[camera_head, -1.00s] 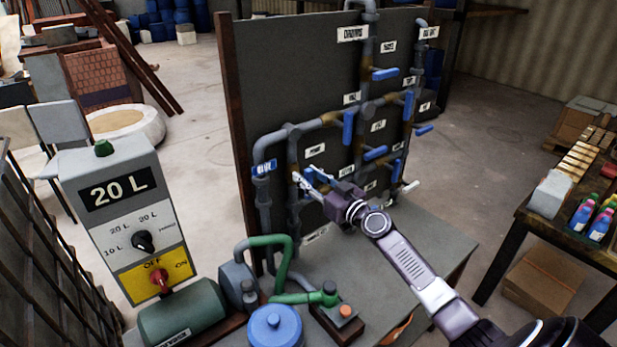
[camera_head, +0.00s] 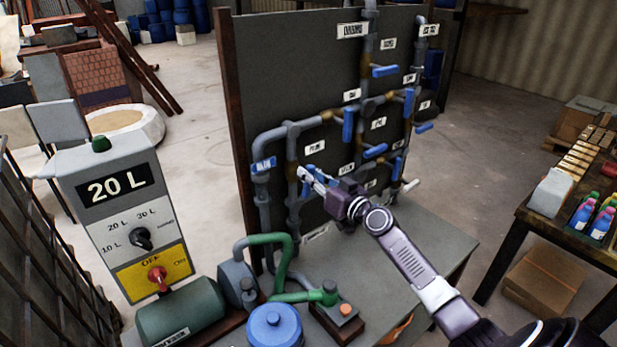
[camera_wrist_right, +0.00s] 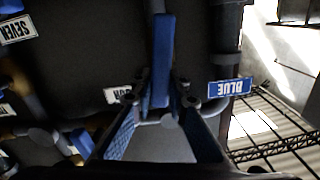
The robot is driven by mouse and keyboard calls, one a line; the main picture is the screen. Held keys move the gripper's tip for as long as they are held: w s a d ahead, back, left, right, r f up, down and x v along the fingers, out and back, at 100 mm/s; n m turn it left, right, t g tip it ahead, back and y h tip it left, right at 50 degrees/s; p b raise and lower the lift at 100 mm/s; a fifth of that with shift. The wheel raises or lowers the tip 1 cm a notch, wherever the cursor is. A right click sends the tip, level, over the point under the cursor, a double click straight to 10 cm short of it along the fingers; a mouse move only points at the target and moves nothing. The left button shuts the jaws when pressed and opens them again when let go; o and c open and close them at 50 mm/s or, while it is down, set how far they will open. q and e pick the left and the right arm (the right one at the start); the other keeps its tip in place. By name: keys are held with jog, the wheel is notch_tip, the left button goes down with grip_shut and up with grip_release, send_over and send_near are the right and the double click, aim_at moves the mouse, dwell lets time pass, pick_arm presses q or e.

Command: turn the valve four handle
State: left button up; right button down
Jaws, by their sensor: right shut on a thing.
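A blue lever handle (camera_wrist_right: 162,60) stands upright in the right wrist view, between the fingers of my right gripper (camera_wrist_right: 161,98). In the head view my right gripper (camera_head: 306,178) reaches the left part of the pipe panel (camera_head: 290,75), and its fingers are shut on this handle, which is mostly hidden there. The white label (camera_wrist_right: 116,96) beside it is partly covered by a finger, so I cannot read its number surely. My left gripper is not in view.
Other blue handles are close by on the pipes, including one at centre (camera_head: 347,126) and one to the right (camera_head: 375,151). A BLUE label (camera_head: 263,166) sits on the left pipe. A control box (camera_head: 122,205) and a green pump (camera_head: 182,312) stand in front.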

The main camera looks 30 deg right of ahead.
jog(key=m, duration=0.1)
jog(key=m+b, duration=0.1)
jog(key=m, duration=0.1)
jog(key=shift+d+f+m+b, duration=0.25)
jog(key=shift+d+m+b, duration=0.05)
jog(key=shift+d+m, duration=0.1)
jog(key=shift+d+f+m+b, duration=0.2)
jog(key=shift+f+m+b, duration=0.1)
jog(key=shift+m, duration=1.65)
jog(key=shift+d+f+m+b, duration=0.25)
jog(key=shift+f+m, duration=0.1)
jog(key=shift+m, duration=1.65)
jog(key=shift+d+f+m+b, duration=0.15)
jog(key=shift+f+m+b, duration=0.15)
jog(key=shift+m, duration=1.65)
jog(key=c, duration=1.8)
grip_release()
jog(key=shift+c, duration=0.2)
jog(key=shift+f, duration=0.1)
jog(key=s+d, duration=0.1)
jog(key=s, duration=1.1)
